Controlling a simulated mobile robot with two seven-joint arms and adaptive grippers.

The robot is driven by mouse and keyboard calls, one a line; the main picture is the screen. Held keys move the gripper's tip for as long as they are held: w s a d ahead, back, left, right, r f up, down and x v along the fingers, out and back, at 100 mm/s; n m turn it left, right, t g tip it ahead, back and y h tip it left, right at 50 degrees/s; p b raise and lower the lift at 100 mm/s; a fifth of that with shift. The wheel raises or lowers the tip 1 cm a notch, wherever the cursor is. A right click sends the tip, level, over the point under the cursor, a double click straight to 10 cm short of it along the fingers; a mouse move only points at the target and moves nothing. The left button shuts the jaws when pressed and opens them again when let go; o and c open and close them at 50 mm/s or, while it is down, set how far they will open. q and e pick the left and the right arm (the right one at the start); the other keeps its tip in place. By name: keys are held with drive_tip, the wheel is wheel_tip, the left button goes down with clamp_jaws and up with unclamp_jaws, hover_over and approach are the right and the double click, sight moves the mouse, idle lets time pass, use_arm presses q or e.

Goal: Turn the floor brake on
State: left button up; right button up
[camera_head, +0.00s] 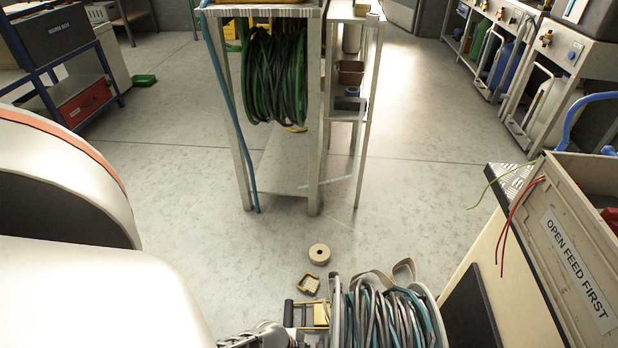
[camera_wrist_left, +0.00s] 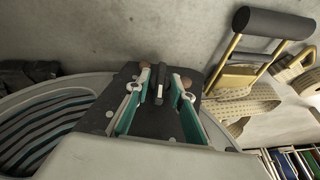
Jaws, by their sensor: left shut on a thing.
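A hose reel (camera_head: 385,320) wound with grey and teal hose stands at the bottom centre of the head view. Beside it is a brass-coloured frame with black bars (camera_head: 306,313); it also shows at upper right in the wrist view (camera_wrist_left: 262,45). I cannot tell whether this is the floor brake. My left gripper (camera_head: 285,335) is low beside the reel, partly cut off by the lower edge. In the wrist view its fingers (camera_wrist_left: 160,82) are closed on a small dark piece (camera_wrist_left: 159,88), apart from the brass frame. My right gripper is not in view.
A metal stand with green hose (camera_head: 275,75) is behind. A grey bin labelled OPEN FEED FIRST (camera_head: 578,262) is at right. Open floor lies at left centre.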

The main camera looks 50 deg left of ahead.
use_arm(q)
drive_tip(key=o, duration=1.1)
drive_tip(key=shift+v, duration=6.05)
drive_tip(key=shift+c, duration=0.3)
